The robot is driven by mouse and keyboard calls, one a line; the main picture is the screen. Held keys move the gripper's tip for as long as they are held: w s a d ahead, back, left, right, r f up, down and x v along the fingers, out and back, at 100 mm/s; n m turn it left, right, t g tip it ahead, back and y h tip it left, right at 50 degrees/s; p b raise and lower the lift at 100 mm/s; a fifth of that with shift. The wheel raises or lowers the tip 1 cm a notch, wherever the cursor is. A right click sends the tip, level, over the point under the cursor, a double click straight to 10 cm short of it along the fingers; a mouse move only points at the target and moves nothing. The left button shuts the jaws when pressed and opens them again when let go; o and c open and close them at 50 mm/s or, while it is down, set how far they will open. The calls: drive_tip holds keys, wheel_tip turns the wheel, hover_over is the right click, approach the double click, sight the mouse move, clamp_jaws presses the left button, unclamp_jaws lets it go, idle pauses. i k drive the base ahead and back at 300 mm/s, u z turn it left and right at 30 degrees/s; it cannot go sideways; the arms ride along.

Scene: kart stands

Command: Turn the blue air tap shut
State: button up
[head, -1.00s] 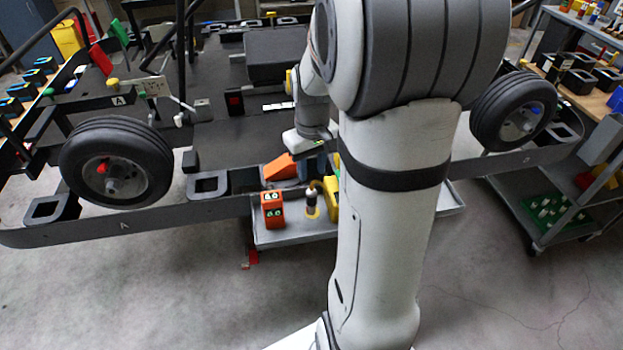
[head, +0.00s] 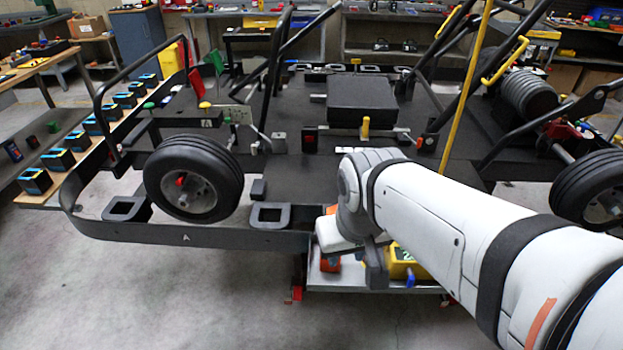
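A small blue piece (head: 410,278) shows at the front of the grey tray (head: 345,283), just right of my gripper. It is too small to tell whether it is the air tap or how its handle is turned. My gripper (head: 376,272) points down over the tray, in front of the kart's near rail. Its fingers look grey and partly overlap my arm and wrist. I cannot tell whether they are open or hold anything. A yellow box (head: 402,262) with a green display stands right of the gripper, partly behind my arm.
The kart's near rail (head: 190,238) runs behind the tray, with a wheel (head: 195,180) at left and another (head: 595,190) at right. A yellow pole (head: 466,85) rises behind my arm. Floor at front left is clear.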

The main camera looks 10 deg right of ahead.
sight(411, 278)
drive_tip(key=z, duration=1.35)
drive_tip(key=i, duration=0.2)
drive_tip(key=u, duration=0.05)
drive_tip(key=k, duration=0.65)
drive_tip(key=u, duration=0.25)
